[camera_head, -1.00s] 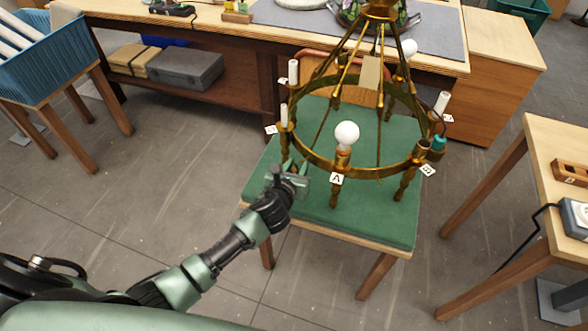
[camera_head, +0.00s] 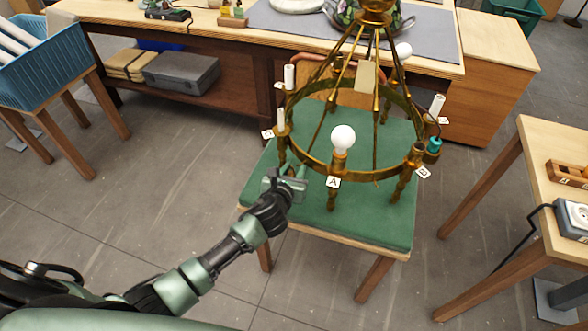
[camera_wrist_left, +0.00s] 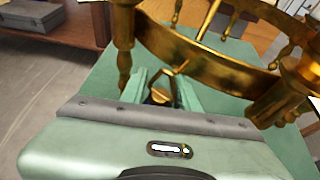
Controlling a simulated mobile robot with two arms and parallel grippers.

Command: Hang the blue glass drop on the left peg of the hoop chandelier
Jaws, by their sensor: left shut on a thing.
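The brass hoop chandelier (camera_head: 378,174) stands over a green-topped table, with white candle sleeves and a white bulb on its rim. My left gripper (camera_head: 290,174) is at the hoop's front left, just below the rim and close to a brass post. In the left wrist view, the left gripper (camera_wrist_left: 163,84) is shut on a small brass-coloured piece (camera_wrist_left: 164,90) with a loop-like shape. The hoop (camera_wrist_left: 210,62) passes close beyond the fingertips. My right gripper is not in view.
The green tabletop (camera_head: 345,220) is clear below the hoop. A small teal part (camera_head: 434,146) hangs at the hoop's right. A workbench (camera_head: 225,33) stands behind, a blue crate (camera_head: 45,75) at left, and another wooden table (camera_head: 545,165) at right.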

